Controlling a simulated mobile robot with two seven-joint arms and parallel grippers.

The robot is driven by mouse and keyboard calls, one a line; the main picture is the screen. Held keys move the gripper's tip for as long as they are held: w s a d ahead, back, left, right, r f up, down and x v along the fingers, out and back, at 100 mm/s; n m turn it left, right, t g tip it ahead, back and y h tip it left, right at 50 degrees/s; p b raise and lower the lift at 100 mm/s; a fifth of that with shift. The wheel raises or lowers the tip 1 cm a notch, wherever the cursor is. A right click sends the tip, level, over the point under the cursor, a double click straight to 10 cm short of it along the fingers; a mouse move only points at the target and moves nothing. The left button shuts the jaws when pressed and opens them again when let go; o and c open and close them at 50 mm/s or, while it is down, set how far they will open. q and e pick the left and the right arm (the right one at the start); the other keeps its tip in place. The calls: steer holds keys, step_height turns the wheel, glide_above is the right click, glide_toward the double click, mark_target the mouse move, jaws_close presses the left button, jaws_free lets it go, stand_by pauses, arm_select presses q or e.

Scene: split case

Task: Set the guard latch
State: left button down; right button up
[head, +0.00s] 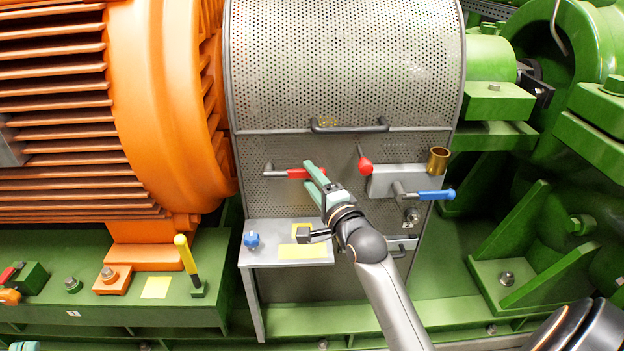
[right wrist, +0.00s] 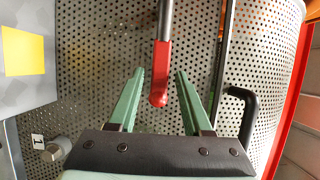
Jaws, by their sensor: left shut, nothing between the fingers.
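A lever with a red grip (head: 304,174) lies horizontally on the perforated guard panel, its grey rod running to the left. My right gripper (head: 311,178) is at this grip with its green fingers apart. In the right wrist view, the red grip (right wrist: 160,75) reaches between the open fingers (right wrist: 159,76), with a gap on both sides. Contact is not visible. A red-knobbed lever (head: 365,165) and a blue-handled lever (head: 437,195) are to the right. Which part is the guard latch is not labelled. A small bit of my left gripper (head: 22,346) shows at the lower left edge.
The guard's dark bar handle (head: 349,127) protrudes above. A grey shelf (head: 262,261) with a blue knob (head: 252,240) and yellow patches stands below. A brass cup (head: 438,161) is at the right. An orange motor (head: 160,110) and green frame (head: 500,230) flank the guard.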

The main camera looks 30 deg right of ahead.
jaws_close()
stand_by(1.2)
